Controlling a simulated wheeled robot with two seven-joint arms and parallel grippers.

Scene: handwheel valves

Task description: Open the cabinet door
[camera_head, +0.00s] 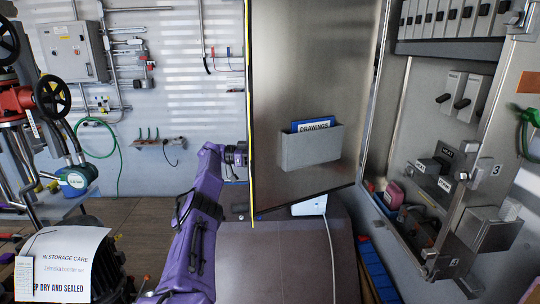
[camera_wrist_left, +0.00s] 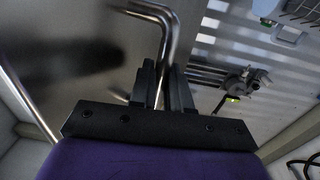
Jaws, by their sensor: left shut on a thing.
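The cabinet door (camera_head: 300,90) stands swung open in the middle of the head view. Its grey inner face shows, with a pocket (camera_head: 311,149) holding blue drawings. The cabinet (camera_head: 397,110) is open to its right, with its inside in view. My purple left arm reaches up to the door's left edge, and its fingers are hidden behind the door there. In the left wrist view my left gripper (camera_wrist_left: 164,80) is shut on a bent metal bar handle (camera_wrist_left: 167,37). The door's outer face is dark and blurred there. My right gripper is not in view.
Red and black handwheel valves (camera_head: 52,97) and a storage-care sign (camera_head: 65,265) stand at the left. A grey wall box (camera_head: 72,52) and a green hose (camera_head: 118,150) are on the back wall.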

